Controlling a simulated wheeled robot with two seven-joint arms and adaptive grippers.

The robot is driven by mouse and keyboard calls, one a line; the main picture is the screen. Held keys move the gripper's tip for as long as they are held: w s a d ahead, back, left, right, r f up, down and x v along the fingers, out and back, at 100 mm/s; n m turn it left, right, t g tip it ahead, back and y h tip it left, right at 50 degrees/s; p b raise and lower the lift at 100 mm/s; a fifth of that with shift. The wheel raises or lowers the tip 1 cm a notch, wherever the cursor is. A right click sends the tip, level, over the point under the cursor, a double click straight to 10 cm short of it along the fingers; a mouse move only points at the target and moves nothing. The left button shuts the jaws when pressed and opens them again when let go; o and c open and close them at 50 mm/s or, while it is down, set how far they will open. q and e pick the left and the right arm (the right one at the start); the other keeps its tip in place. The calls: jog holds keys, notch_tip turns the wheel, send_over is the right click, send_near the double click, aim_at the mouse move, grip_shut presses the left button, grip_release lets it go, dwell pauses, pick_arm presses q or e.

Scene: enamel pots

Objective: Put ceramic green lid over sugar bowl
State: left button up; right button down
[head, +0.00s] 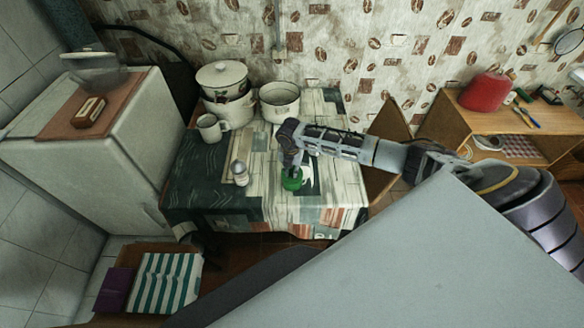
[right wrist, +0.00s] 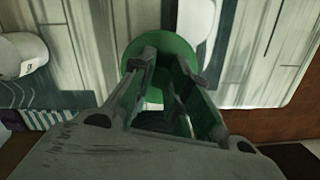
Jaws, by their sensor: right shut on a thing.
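My right gripper (head: 292,166) reaches down over the front part of the table. It is shut on the green lid (head: 291,184). In the right wrist view the round green lid (right wrist: 183,47) shows at the fingertips (right wrist: 163,68), and the fingers cover part of it. A small white jar (head: 240,173) with a greyish top stands on the table to the left of the gripper. A white body also shows at the left edge of the right wrist view (right wrist: 20,50). I cannot tell for sure which vessel is the sugar bowl. My left gripper is not in view.
A lidded enamel pot (head: 222,78), an open pot (head: 280,101) and a white mug (head: 211,128) stand at the table's back. The patterned tablecloth (head: 205,178) is clear around the jar. A white fridge (head: 85,150) stands left, a wooden shelf (head: 480,125) right.

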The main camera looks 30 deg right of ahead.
jog(key=shift+f+p, duration=0.15)
jog(key=shift+p, duration=0.2)
dwell(0.9)
jog(key=c, duration=0.8)
grip_release()
jog(key=shift+r, duration=0.2)
jog(key=shift+r, duration=3.3)
jog(key=shift+s+a, duration=0.1)
